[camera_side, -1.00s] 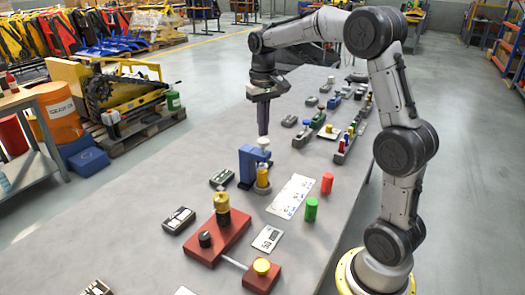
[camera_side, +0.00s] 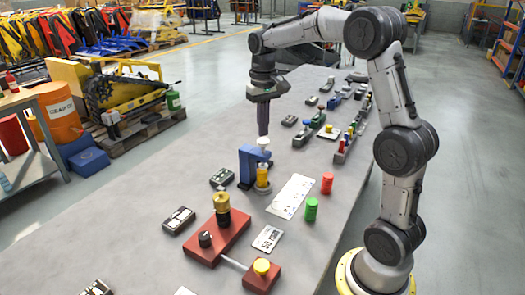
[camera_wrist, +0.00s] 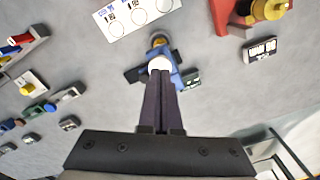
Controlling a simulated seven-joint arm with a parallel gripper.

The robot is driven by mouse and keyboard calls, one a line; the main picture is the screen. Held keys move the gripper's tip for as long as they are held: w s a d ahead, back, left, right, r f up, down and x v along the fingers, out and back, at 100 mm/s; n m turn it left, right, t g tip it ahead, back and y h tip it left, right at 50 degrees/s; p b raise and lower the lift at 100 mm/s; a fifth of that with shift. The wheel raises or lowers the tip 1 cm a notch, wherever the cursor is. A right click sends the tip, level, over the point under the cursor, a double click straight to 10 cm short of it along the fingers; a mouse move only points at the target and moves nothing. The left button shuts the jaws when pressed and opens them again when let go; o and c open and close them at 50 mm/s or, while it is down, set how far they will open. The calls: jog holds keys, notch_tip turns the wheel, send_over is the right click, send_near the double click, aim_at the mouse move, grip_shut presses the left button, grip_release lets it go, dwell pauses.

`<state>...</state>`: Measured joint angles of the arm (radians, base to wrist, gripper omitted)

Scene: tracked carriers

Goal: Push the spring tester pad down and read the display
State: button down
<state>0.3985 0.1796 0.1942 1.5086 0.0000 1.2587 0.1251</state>
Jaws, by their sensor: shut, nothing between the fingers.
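The spring tester has a blue body (camera_side: 247,165), a white pad (camera_side: 264,142) on top and a yellow cylinder (camera_side: 262,173) under the pad. My gripper (camera_side: 263,134) is shut and empty, pointing straight down with its fingertips right at the pad. I cannot tell whether they touch it. In the wrist view the white pad (camera_wrist: 159,63) shows just past my closed fingertips (camera_wrist: 161,73), with the blue body (camera_wrist: 176,76) behind. A small dark box with a display (camera_side: 222,178) sits left of the tester; its reading is too small to make out.
A white card with circles (camera_side: 293,196) lies right of the tester. A red (camera_side: 327,182) and a green cylinder (camera_side: 311,209) stand nearby. A red block fixture (camera_side: 218,243) stands in front. Several small devices line the table's far part. Bare table lies to the left.

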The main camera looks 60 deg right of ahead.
aim_at(263, 141)
jog(key=shift+f, duration=0.15)
jog(key=shift+f, duration=2.05)
jog(key=shift+r, duration=3.2)
